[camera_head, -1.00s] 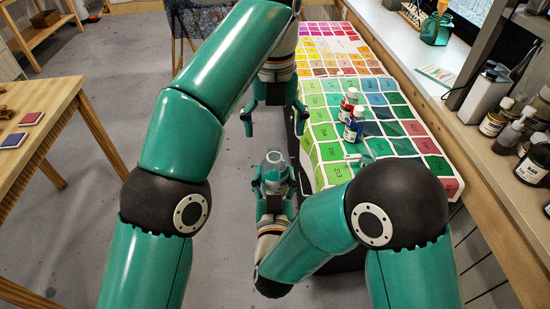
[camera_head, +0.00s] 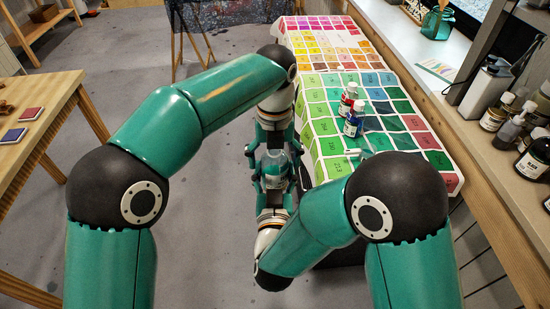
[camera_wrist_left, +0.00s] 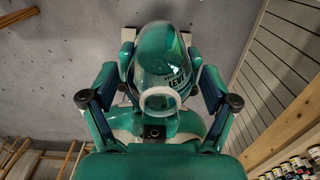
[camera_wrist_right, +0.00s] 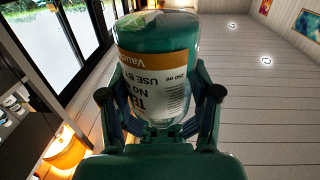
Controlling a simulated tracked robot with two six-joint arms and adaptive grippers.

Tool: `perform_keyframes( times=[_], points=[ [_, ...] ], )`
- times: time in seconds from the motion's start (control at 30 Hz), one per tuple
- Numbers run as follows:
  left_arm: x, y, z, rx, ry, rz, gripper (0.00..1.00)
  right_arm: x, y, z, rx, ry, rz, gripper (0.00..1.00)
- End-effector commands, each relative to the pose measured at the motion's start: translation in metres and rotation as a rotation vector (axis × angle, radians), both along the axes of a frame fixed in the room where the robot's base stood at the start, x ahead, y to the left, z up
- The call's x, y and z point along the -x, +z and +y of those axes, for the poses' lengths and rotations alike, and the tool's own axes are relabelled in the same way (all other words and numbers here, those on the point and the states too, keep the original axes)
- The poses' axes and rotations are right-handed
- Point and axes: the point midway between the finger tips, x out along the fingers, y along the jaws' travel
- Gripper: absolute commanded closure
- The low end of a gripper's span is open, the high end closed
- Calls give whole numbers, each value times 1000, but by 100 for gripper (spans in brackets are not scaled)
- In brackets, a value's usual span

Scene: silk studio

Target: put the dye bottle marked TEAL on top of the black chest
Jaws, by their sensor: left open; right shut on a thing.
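The dye bottle (camera_head: 273,168) is clear with teal dye and a white-and-orange label. Its lettering is partly hidden; the right wrist view shows the bottle (camera_wrist_right: 155,80) with "TE" upside down. My right gripper (camera_head: 272,188) is shut on it from below. My left gripper (camera_head: 272,150) is open above, its fingers on both sides of the bottle. The left wrist view shows the bottle (camera_wrist_left: 160,65) between those fingers, contact unclear. I cannot clearly make out the black chest; a dark side (camera_head: 345,258) shows below the colour chart, mostly behind my right arm.
A colour chart (camera_head: 335,120) covers the surface on the right, with a red bottle (camera_head: 348,99) and a blue bottle (camera_head: 354,122) on it. A shelf (camera_head: 480,150) with several bottles runs along the right. A wooden table (camera_head: 50,110) stands left. The floor between is clear.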

Motion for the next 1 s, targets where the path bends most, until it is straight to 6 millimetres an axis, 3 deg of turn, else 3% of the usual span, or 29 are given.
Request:
perform_keyframes(
  times=[0.27,0.67,0.7,0.83,1.0],
  points=[
    [0,-1,0,0,0,0,17,0,1,0,-1,0,-3,92],
    [0,-1,0,0,0,0,83,0,1,0,-1,0,-3,92],
    [0,0,0,1,0,-1,90,0,1,0,-1,0,-3,33],
    [0,0,0,1,0,-1,91,0,1,0,-1,0,-2,11],
    [0,0,0,1,0,-1,91,0,1,0,0,0,-2,8]
  ],
)
